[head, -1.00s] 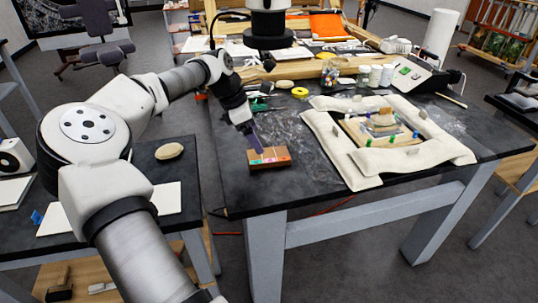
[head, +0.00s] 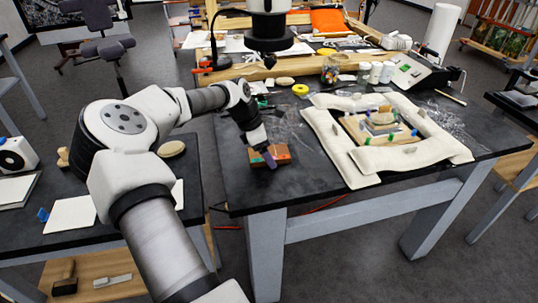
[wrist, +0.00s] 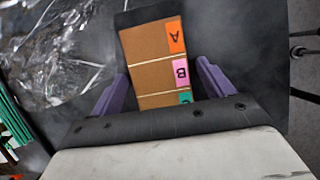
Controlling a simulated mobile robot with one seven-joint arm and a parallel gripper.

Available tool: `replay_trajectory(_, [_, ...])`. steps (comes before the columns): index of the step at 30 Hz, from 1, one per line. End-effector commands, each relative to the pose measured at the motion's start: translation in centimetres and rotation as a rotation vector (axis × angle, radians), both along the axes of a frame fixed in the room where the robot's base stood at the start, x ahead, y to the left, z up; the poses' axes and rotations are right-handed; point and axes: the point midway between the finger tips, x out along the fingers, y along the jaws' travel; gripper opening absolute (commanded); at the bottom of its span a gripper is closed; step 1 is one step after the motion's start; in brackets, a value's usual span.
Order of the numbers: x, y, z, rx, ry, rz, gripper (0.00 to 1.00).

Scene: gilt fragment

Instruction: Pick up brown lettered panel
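The brown lettered panel (head: 281,155) lies near the front left edge of the dark worktable. In the wrist view the panel (wrist: 149,58) shows coloured tabs, orange A, pink B and a green one partly hidden by my gripper. My gripper (wrist: 162,90) has its two purple fingers apart, one on each side of the panel's near part. In the head view my gripper (head: 268,155) is right at the panel and covers part of it. I cannot tell whether the fingers touch it.
A padded cream frame (head: 355,170) around a wooden piece (head: 358,128) lies to the right. Crumpled clear plastic (wrist: 70,45) lies beside the panel. A yellow ring (head: 300,90) and jars (head: 376,72) stand farther back. A lower table (head: 120,229) is at left.

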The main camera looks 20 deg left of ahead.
Motion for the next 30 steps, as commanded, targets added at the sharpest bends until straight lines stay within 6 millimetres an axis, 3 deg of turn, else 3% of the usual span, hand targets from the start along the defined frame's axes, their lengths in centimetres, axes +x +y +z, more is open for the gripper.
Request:
replay_trajectory(1, [0.0,0.0,0.0,0.0,0.0,0.0,0.73])
replay_trajectory(9, [0.0,0.0,0.0,0.0,0.0,0.0,0.39])
replay_trajectory(20, [0.0,0.1,0.5,0.0,-0.001,0.0,0.39])
replay_trajectory(28, [0.1,0.1,3.3,0.001,-0.002,0.002,0.39])
replay_trajectory(30, [-0.6,1.3,3.3,0.0,0.0,0.006,0.39])
